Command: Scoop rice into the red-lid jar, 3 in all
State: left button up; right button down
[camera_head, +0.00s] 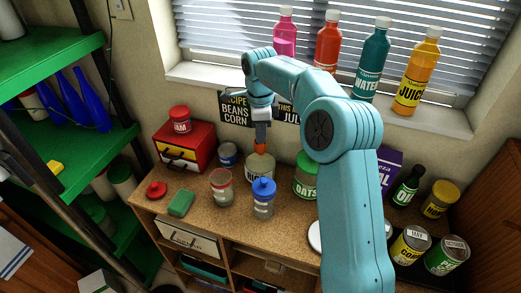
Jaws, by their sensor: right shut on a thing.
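My right gripper (261,138) points down over the desk, shut on an orange tool (260,148), which looks like a scoop. The tool is at the mouth of a pale jar (259,169) whose label is partly readable and which seems to be the rice jar. I cannot tell if the scoop holds rice. A clear jar with a red rim (222,189) stands in front and left of it. A red lid (157,190) lies flat at the desk's left. I cannot make out the clear jar's contents. My left gripper is out of view.
A blue-lidded jar (263,204) stands right beside the red-rimmed jar. A green sponge (180,203), a blue can (228,156) and a red drawer box (184,145) are left. A green-lidded oats jar (304,187) is right. Bottles line the windowsill (205,76).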

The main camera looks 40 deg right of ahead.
aim_at(261, 154)
jog(key=shift+w+d+f, duration=0.1)
jog(key=shift+f, duration=0.4)
jog(key=shift+f+b, duration=0.45)
jog(key=shift+b, duration=0.15)
jog(key=shift+f+b, duration=0.35)
jog(key=shift+f, duration=0.25)
jog(key=shift+f+b, duration=2.15)
jog(key=shift+f, duration=0.9)
jog(key=shift+r, duration=0.1)
jog(key=shift+r+p, duration=5.8)
jog(key=shift+r, duration=1.05)
